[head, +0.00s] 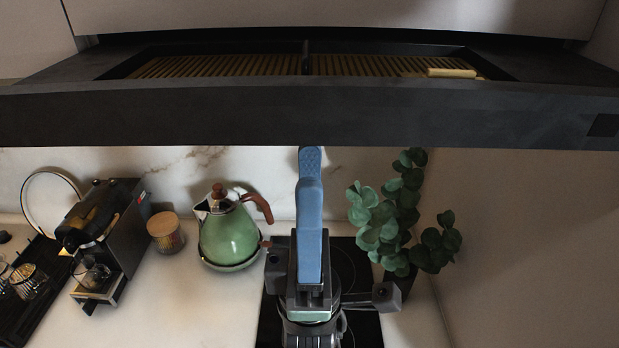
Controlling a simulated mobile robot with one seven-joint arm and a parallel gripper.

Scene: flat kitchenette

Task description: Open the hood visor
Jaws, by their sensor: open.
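The hood visor (310,115) is a wide dark grey front panel across the upper part of the head view. It stands out in front of the pale cabinet face, and a recess with slatted brassy grilles (225,66) shows behind its top edge. My gripper (310,168) is below the panel near the middle, pointing up. Its two blue fingers line up one behind the other, with nothing seen between them. The farther fingertip lies close under the panel's lower edge in the picture; whether it touches is unclear.
A green kettle (230,235), a coffee machine (105,230) and a wooden-lidded jar (165,232) stand on the counter at left. A leafy plant (395,215) stands right of my arm. A dark hob (352,268) lies below. A side wall (530,240) closes the right.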

